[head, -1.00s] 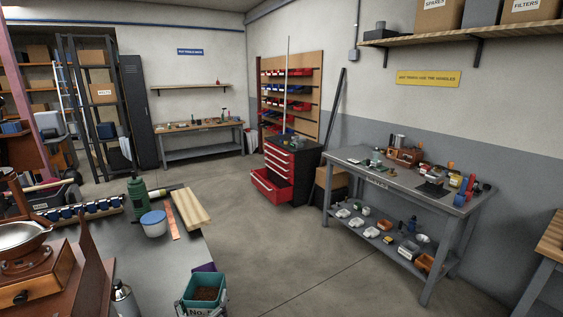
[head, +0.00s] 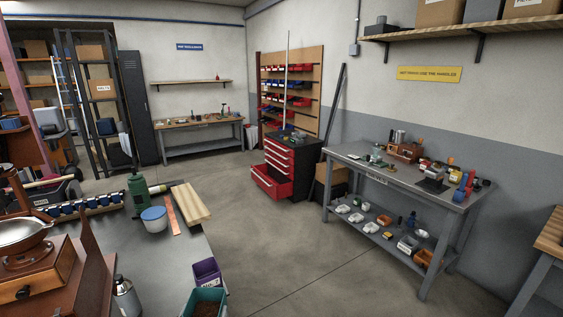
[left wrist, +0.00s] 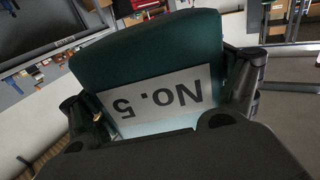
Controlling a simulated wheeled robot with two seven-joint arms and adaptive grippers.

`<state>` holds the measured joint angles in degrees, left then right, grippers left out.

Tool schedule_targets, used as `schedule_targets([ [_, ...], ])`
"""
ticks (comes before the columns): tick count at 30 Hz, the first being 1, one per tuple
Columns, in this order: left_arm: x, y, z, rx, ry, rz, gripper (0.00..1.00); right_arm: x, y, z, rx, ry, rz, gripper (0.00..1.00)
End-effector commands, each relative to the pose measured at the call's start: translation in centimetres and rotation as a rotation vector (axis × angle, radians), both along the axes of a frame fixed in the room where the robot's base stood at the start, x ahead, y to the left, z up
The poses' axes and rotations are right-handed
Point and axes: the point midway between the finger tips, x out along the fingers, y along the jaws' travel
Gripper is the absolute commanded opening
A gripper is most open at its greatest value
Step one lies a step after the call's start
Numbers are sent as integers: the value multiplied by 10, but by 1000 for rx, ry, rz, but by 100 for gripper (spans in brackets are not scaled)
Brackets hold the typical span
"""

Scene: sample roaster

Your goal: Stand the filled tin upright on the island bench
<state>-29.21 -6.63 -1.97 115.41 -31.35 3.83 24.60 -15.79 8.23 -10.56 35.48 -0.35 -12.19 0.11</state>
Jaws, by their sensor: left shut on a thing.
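The teal tin (head: 204,304), filled with brown grains, is at the bottom edge of the head view, cut off by the frame. In the left wrist view the tin (left wrist: 150,50) is large and close, with a white "No. 5" label that reads upside down there. My left gripper (left wrist: 165,88) is shut on it, a finger on each side. The grey bench top (head: 165,262) lies at lower left of the head view. The tin is by its right edge; whether its base touches anything is hidden. My right gripper is not in view.
A purple labelled container (head: 207,273) stands just behind the tin. A steel flask (head: 125,298), a wooden grinder (head: 42,275), a blue-white tub (head: 153,219) and wooden boards (head: 191,203) are on the bench. Its middle is clear.

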Motion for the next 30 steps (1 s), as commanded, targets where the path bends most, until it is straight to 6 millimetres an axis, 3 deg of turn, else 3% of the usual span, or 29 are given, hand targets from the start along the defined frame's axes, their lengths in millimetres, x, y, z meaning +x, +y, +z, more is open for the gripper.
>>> schedule_targets([
  [7,-13,2,-12,1,-5,9,62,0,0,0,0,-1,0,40],
  [30,-13,0,-8,3,-8,-4,62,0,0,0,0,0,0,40],
])
